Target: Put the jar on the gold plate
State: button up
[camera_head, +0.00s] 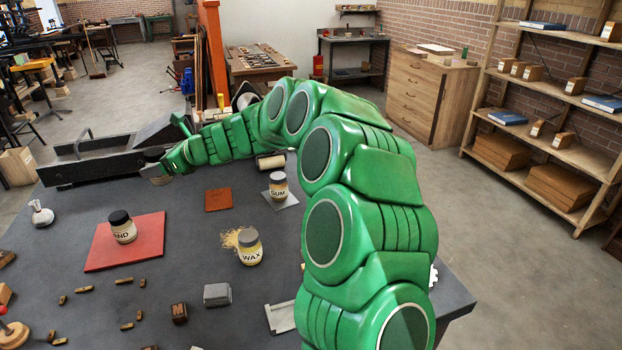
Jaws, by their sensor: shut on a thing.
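My gripper (175,160), at the end of the green arm, is shut at the far left of the dark table. A small jar with a dark lid (153,154) is at its jaws, mostly hidden. A pale rounded edge shows just below it; I cannot tell whether it is the jar's lower part or a plate. No gold plate shows clearly.
A long dark metal press (80,168) lies behind my gripper. A brown square (218,199) and a pale roll (271,161) lie mid-table. Small type blocks (124,281) and a grey block (217,294) are near the front. My arm hides the table's right side.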

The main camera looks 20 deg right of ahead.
jog(key=d+m+t+h, duration=0.5)
jog(key=d+m, duration=0.1)
jog(key=d, duration=4.3)
jog(key=shift+w+d+f, duration=0.65)
jog(key=shift+w+f, duration=1.65)
jog(key=shift+f, duration=0.35)
jog(key=shift+w+d+f, duration=0.6)
jog(key=shift+w+f, duration=1.75)
jog(key=shift+f, duration=0.25)
jog(key=shift+w+d+f, duration=0.65)
jog(key=shift+w+f, duration=1.65)
jog(key=shift+f, duration=1.8)
jog(key=shift+f, duration=0.1)
